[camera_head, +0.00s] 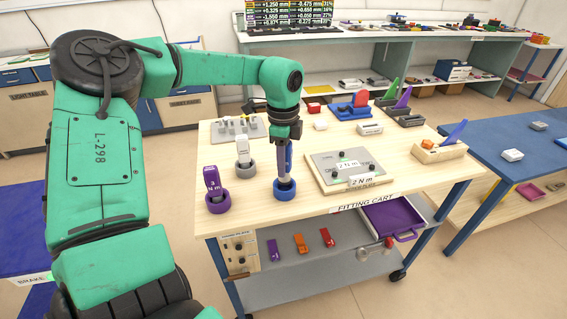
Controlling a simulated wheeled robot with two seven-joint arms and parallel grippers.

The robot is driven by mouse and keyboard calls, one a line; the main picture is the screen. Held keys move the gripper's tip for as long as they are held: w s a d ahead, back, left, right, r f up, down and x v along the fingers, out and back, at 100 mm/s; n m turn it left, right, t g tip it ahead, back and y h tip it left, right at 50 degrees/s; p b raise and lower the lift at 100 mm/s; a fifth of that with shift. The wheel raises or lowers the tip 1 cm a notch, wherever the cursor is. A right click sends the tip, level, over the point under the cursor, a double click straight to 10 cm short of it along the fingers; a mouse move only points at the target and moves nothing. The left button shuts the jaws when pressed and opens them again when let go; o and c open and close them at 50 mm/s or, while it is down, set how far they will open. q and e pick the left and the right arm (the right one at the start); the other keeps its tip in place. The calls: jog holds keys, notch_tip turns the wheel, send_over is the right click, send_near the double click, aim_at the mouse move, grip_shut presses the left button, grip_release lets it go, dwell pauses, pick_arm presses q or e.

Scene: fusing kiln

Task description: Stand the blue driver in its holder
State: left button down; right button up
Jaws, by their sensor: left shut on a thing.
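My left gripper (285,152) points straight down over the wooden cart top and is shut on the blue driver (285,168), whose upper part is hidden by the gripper. The driver is upright. Its lower end is at the blue ring-shaped holder (285,194) near the cart's front edge. I cannot tell whether its tip is seated on the holder's floor. My right gripper is not in view.
A purple driver (212,180) in a purple holder (217,206) and a white driver (243,148) in a grey holder (245,171) stand to the left. A grey plate fixture (325,165) lies close on the right. Coloured blocks and racks fill the back.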

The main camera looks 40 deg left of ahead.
aim_at(286, 180)
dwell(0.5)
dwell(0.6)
pick_arm(q)
jog(key=shift+b, duration=0.4)
jog(key=shift+f+b, duration=1.9)
jog(key=shift+f, duration=0.15)
jog(key=c, duration=0.5)
grip_release()
